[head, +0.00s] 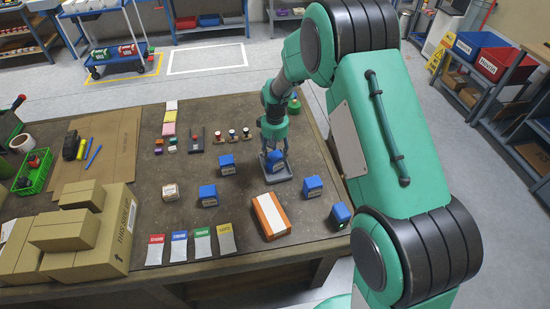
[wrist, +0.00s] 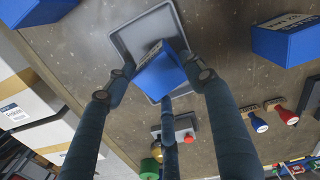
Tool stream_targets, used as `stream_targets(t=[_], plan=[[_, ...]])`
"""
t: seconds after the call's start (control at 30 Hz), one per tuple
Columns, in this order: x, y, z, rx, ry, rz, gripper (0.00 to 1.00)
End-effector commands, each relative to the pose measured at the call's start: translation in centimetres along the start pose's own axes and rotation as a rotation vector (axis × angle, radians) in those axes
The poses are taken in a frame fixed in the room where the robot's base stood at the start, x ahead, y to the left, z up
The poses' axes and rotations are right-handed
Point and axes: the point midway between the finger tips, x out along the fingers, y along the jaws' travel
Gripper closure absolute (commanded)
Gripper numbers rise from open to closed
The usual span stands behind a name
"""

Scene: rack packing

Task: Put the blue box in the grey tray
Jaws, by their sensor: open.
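A blue box (head: 275,158) is at the grey tray (head: 281,179), below my gripper (head: 273,149) in the head view. In the wrist view the blue box (wrist: 160,73) shows between the fingers of my gripper (wrist: 165,80), over the inside of the grey tray (wrist: 118,38). The fingers are open around the box; whether any touches it is unclear. The box looks turned relative to the tray. Its underside is hidden, so I cannot tell whether it rests flat on the tray floor.
More blue boxes stand nearby: one behind left (head: 227,164), one at left (head: 208,195), one at right (head: 312,186) and one at the table edge (head: 340,214). An orange-and-white carton (head: 270,216) lies in front. Cardboard boxes (head: 75,232) fill the left.

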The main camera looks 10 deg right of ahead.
Motion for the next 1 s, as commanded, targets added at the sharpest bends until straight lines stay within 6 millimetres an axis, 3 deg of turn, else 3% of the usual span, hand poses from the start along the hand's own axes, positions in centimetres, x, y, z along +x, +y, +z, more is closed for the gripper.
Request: stream_targets(t=[0.2, 0.43, 1.0], plan=[[-4.0, 0.0, -0.1, 0.000, 0.002, 0.001, 0.46], [-6.7, 0.0, 0.0, 0.000, 0.000, 0.000, 0.46], [-7.5, 0.0, 0.0, 0.000, -0.001, 0.000, 0.46]])
